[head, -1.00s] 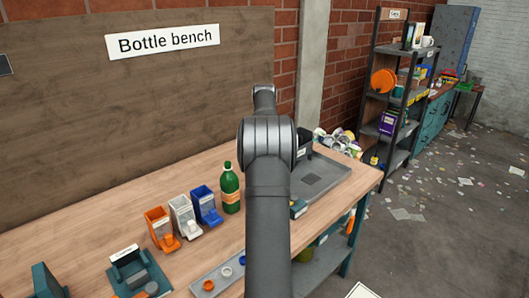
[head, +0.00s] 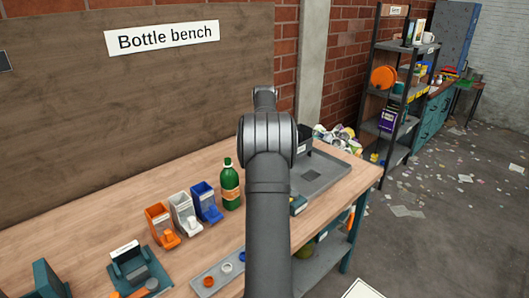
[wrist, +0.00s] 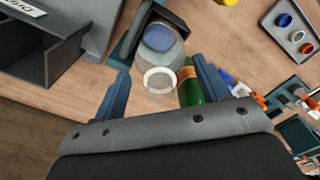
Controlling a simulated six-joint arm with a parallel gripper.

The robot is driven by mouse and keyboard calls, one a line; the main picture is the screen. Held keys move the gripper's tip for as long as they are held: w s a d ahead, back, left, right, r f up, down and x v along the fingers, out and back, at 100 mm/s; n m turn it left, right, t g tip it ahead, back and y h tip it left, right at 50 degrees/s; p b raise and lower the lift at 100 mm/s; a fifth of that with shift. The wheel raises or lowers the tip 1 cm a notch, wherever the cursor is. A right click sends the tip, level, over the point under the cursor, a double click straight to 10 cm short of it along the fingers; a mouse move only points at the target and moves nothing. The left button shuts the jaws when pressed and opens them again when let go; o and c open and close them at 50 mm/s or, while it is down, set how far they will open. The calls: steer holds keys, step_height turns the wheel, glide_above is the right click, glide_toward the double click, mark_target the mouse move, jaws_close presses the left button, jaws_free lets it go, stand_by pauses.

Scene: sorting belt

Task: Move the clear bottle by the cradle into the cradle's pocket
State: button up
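The clear bottle (wrist: 172,54) shows in the wrist view, see-through, with a white ring at its near end and a blue round patch seen at its far end. My gripper (wrist: 160,64) is open, with one finger on each side of the bottle; gaps show between the fingers and it. A dark teal holder, which looks like the cradle (wrist: 128,42), stands right beside the bottle's far end. In the head view a part of the cradle (head: 299,205) shows just right of my arm. My arm hides the bottle and the gripper's fingers there.
A green bottle (head: 230,185) stands close by; it also shows beside the right finger in the wrist view (wrist: 188,88). Blue, white and orange dispensers (head: 206,203) line up to its left. A grey tray (head: 325,178) and black bin (wrist: 45,50) are near. A cap strip (head: 206,291) lies in front.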

steer(key=shift+r, duration=0.1)
step_height(320, 180, up, 12)
stand_by(0.6)
steer(key=shift+f, duration=0.2)
steer(key=shift+f, duration=5.35)
steer(key=shift+r, duration=6.55)
steer(key=s+a+f, duration=0.4)
steer(key=s+f, duration=0.1)
steer(key=s, duration=0.1)
steer(key=shift+s+a+f, duration=0.15)
steer(key=shift+s+f, duration=0.1)
steer(key=shift+s, duration=0.15)
